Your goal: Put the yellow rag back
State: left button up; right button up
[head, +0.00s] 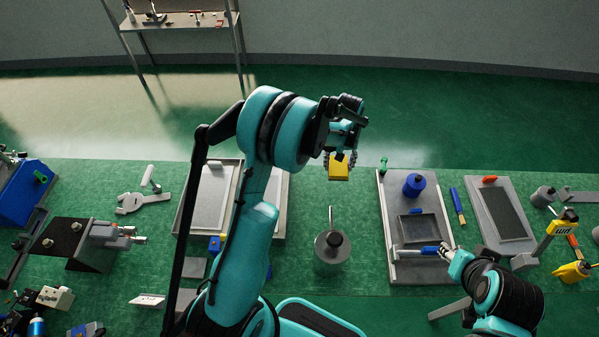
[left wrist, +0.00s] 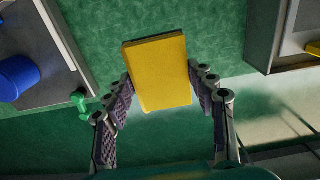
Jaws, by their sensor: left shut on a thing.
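The yellow rag (head: 339,170) looks like a folded, boxy yellow pad. My left gripper (head: 340,160) is shut on it, over the far edge of the green bench. In the left wrist view the yellow rag (left wrist: 160,72) sits between the two dark ribbed fingers of the left gripper (left wrist: 167,88), with green surface behind it. My right gripper (head: 447,252) is at the lower right, close to a blue-handled tool (head: 428,250) on a grey tray; whether its fingers are open or shut is unclear.
A grey tray (head: 388,205) with a blue cylinder (head: 413,185) stands right of the rag. Another tray (head: 184,213) lies left, partly behind my left arm. A metal pot-like item (head: 332,247) stands between them. A small green item (head: 383,164) is at the back edge.

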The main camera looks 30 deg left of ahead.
pick_arm(q)
jog(key=b, duration=0.2)
send_over(310, 179)
notch_tip(310, 179, down, 6)
jog(key=shift+w, duration=0.1)
jog(key=shift+a+f+b, duration=0.1)
jog(key=shift+f+b, duration=0.55)
jog(key=shift+f, duration=1.4)
jog(key=shift+f, duration=0.2)
jog(key=o, duration=1.6)
jog(key=shift+c, duration=0.2)
jog(key=shift+r, duration=0.1)
